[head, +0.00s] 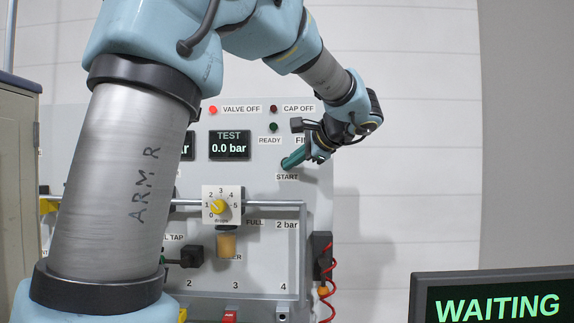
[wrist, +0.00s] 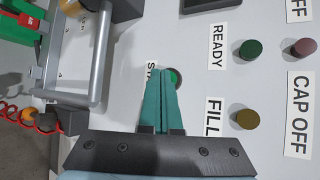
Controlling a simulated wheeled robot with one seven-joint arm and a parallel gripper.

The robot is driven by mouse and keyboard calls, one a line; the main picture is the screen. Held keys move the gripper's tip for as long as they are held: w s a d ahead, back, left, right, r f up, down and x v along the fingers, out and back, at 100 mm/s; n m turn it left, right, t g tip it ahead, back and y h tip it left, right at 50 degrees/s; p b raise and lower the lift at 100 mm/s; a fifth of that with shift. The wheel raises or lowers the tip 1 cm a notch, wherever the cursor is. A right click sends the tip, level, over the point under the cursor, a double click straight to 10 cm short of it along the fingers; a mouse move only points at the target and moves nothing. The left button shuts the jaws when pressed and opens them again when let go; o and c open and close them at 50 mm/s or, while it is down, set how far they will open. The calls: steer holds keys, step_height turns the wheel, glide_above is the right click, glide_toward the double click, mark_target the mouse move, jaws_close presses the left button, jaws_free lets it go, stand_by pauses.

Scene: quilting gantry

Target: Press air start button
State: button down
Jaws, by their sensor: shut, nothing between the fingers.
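The start button, a small round green button (wrist: 174,77), shows in the wrist view beside the partly covered "START" label (wrist: 151,77). My gripper (wrist: 162,74) is shut and empty, its teal fingers together with the tips at the button, overlapping part of it. I cannot tell whether the tips touch it. In the head view my gripper (head: 286,163) points at the panel just above the "START" label (head: 287,177), and the fingers hide the button.
The grey panel (head: 262,186) carries a "TEST 0.0 bar" display (head: 230,146), a lit red VALVE OFF lamp (head: 213,109), and dark CAP OFF and READY lamps (head: 273,127). A rail (head: 270,203) and yellow dial (head: 218,206) sit below. A screen (head: 497,305) reads "WAITING".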

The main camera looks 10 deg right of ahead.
steer(key=shift+s+a+b, duration=0.15)
steer(key=shift+s+b, duration=0.25)
steer(key=shift+s, duration=0.45)
steer(key=shift+s+a+b, duration=0.25)
steer(key=shift+s+b, duration=0.25)
steer(key=shift+s, duration=0.75)
steer(key=shift+s+a+b, duration=0.2)
steer(key=shift+s+b, duration=0.25)
steer(key=shift+s, duration=0.75)
steer(key=shift+f, duration=0.1)
steer(key=s+a+f+n+g+h, duration=0.1)
steer(key=a+f+n+g, duration=0.2)
steer(key=f, duration=0.7)
steer(key=s+a+f+g+h, duration=0.1)
steer(key=a+f+g, duration=0.2)
steer(key=a+f, duration=0.5)
steer(key=s+a+f+n+g+h, duration=0.2)
steer(key=s+a+f+n, duration=0.1)
steer(key=f, duration=0.6)
steer(key=s+a+f+n+g+h, duration=0.1)
steer(key=s+a+f+n+h, duration=0.1)
steer(key=s+f+n, duration=0.4)
step_height(320, 180, down, 4)
steer(key=a+n, duration=0.1)
steer(key=n, duration=0.1)
steer(key=shift+s+n+g+h, duration=0.3)
steer(key=shift+g, duration=0.1)
